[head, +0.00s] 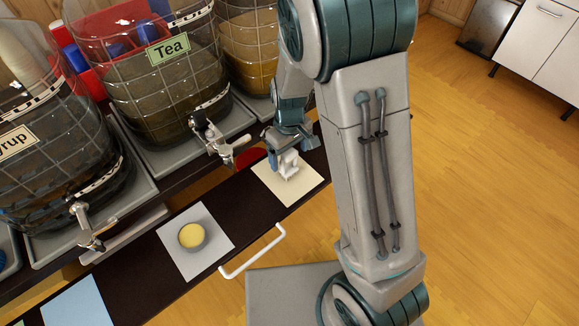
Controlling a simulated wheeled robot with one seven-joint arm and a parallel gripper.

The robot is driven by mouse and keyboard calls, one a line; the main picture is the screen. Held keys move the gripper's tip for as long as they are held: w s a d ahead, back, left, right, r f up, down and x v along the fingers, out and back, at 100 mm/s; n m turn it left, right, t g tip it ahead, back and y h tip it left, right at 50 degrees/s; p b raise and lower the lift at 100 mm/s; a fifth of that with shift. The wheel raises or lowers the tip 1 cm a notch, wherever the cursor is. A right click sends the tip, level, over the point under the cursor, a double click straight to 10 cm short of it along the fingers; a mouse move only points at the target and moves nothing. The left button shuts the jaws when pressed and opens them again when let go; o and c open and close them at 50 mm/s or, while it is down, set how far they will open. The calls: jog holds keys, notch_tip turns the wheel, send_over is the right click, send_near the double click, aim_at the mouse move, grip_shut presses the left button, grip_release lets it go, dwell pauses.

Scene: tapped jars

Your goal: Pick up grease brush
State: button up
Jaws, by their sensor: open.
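My gripper (282,153) is open over the cream square mat (306,184), at the near edge of the dark counter. A small white object (289,166) stands on this mat, right at the fingers; it may be the grease brush, but its shape is too small and partly covered to be sure. I cannot tell whether the fingers touch it or are around it. No other thing in view looks clearly like a brush.
Large tapped jars stand on grey trays behind, one labelled "Tea" (168,50); their metal taps (222,144) jut over the counter. A small cup with yellow contents (192,235) stands on a grey mat (213,259). A blue mat (78,304) is bare. A white handle (253,252) sticks out in front.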

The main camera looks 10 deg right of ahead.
notch_tip(320, 180, down, 2)
jog(key=shift+f, duration=0.1)
jog(key=c, duration=1.1)
